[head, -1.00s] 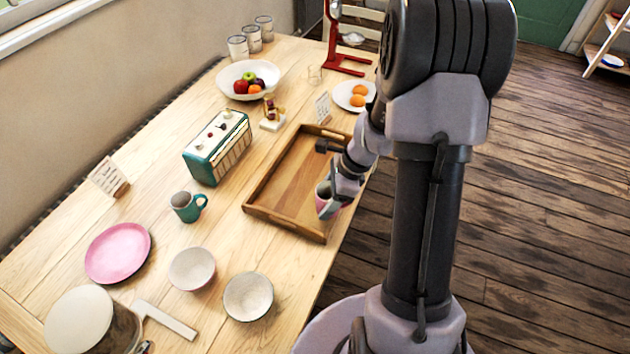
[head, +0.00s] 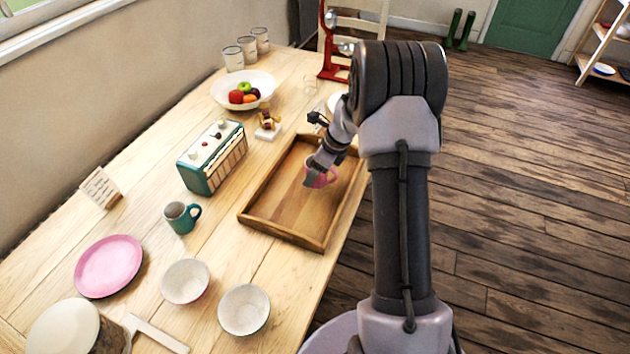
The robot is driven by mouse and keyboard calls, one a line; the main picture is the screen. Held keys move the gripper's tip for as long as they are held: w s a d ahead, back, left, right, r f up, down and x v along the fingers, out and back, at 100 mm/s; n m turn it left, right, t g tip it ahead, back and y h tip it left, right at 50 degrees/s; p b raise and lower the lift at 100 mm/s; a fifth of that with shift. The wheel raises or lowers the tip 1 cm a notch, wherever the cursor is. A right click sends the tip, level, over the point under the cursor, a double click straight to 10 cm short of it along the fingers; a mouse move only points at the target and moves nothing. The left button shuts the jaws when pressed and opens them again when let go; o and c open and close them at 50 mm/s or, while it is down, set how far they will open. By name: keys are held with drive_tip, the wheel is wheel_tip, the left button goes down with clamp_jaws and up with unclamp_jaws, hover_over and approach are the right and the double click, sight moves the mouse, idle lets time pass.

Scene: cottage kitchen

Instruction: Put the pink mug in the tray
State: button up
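The pink mug (head: 329,177) is at my gripper (head: 313,175), over the back half of the wooden tray (head: 282,236). My gripper covers part of the mug, and its fingers appear shut on it. I cannot tell whether the mug's base touches the tray floor or hangs just above it. The tray lies flat near the table's right edge, and the rest of its floor is bare.
A teal radio (head: 212,158) and a teal mug (head: 182,217) stand left of the tray. Two bowls (head: 244,310) (head: 185,281) and a pink plate (head: 108,266) lie nearer the front. A fruit bowl (head: 243,90) and small figurine (head: 267,126) are behind.

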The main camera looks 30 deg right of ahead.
wheel_tip(320, 180, down, 4)
drive_tip(key=shift+s+r+b, duration=0.1)
drive_tip(key=shift+r+b, duration=0.05)
drive_tip(key=shift+b, duration=0.65)
drive_tip(key=shift+r, duration=0.25)
clamp_jaws()
drive_tip(key=shift+f, duration=0.1)
drive_tip(key=o, duration=1.6)
unclamp_jaws()
